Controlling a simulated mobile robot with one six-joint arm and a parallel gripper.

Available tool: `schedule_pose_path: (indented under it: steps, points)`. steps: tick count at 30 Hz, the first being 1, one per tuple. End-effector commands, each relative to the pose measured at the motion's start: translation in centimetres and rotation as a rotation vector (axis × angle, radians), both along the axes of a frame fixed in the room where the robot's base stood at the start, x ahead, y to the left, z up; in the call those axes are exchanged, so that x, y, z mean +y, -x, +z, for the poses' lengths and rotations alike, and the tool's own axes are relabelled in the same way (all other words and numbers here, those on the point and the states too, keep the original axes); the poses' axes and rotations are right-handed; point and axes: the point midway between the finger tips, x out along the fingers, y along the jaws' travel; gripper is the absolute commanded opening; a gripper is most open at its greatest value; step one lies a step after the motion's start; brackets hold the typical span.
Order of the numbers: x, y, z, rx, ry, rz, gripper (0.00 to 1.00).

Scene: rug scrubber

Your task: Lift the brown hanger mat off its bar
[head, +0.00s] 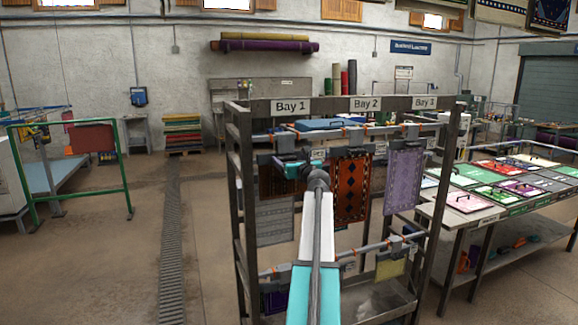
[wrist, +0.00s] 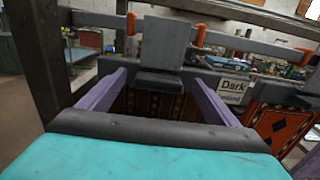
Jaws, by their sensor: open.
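A brown patterned mat (wrist: 155,104) hangs below a grey hanger block (wrist: 161,50) on the rack's upper bar in the wrist view. In the head view, the brown mat (head: 271,182) shows at the upper left of the rack under Bay 1, partly hidden by my arm. My gripper (wrist: 158,80) is open, with its two purple fingers on either side of the hanger block's lower end. It holds nothing that I can see. In the head view my gripper (head: 288,168) is in front of this hanger, and its fingers are hard to make out.
The grey rack's left post (wrist: 42,50) stands close to my gripper. An orange and black mat (head: 352,190) and a lilac mat (head: 403,180) hang to the right. A grey mat (head: 275,222) hangs lower left. A table (head: 440,212) with colored panels stands right; open floor lies left.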

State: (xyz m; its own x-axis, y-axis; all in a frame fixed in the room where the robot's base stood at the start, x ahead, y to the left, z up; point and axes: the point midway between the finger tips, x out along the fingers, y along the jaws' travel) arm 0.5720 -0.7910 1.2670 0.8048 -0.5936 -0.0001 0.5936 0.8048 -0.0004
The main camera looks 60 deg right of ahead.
Motion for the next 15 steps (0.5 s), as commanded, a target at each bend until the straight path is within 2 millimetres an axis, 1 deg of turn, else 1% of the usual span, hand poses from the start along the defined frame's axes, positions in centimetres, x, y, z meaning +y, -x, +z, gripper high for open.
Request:
schedule_pose_path:
  steps: [1,6,15]
  points:
    - [-0.4,-0.45,0.09,-0.001,-0.001,0.001,0.84]
    - [-0.76,-1.06,0.0,-0.001,-0.001,0.001,0.84]
    - [-0.75,-1.06,-0.04,-0.001,-0.001,0.0,0.84]
